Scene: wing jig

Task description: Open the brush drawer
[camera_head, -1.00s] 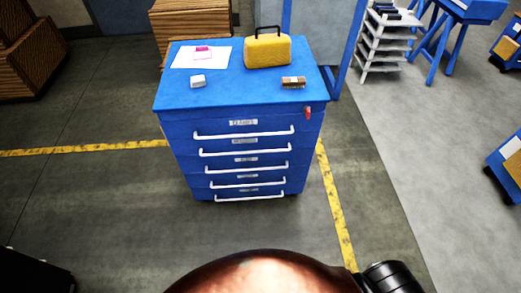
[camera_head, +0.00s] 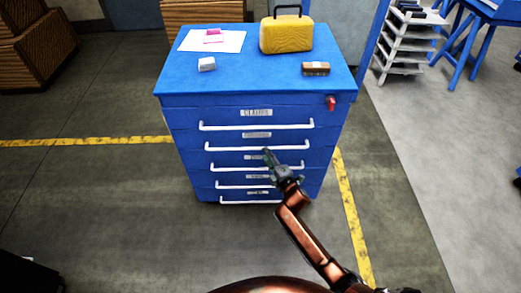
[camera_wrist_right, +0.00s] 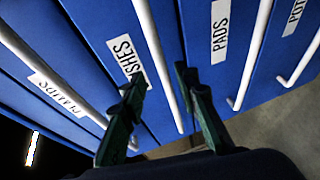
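The blue drawer cabinet (camera_head: 182,128) stands ahead in the head view, its drawers looking shut. The brush drawer is second from the top; its label (camera_wrist_right: 128,55) shows partly as "SHES" in the right wrist view. Its white bar handle (camera_head: 225,148) also shows in the wrist view (camera_wrist_right: 153,38). My right gripper (camera_head: 268,153) is at the cabinet front, by this handle. In the wrist view its fingers (camera_wrist_right: 158,78) are apart, with the brush handle seen between them. I cannot tell whether they touch it. My left gripper is out of view.
The clamps drawer label (camera_wrist_right: 58,94) and pads drawer label (camera_wrist_right: 220,30) are on either side. A yellow case (camera_head: 286,36), a brush-like block (camera_head: 315,69), a pale block (camera_head: 206,64) and paper (camera_head: 228,41) lie on top. A red item (camera_head: 331,103) sits at the right corner. Floor is clear in front.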

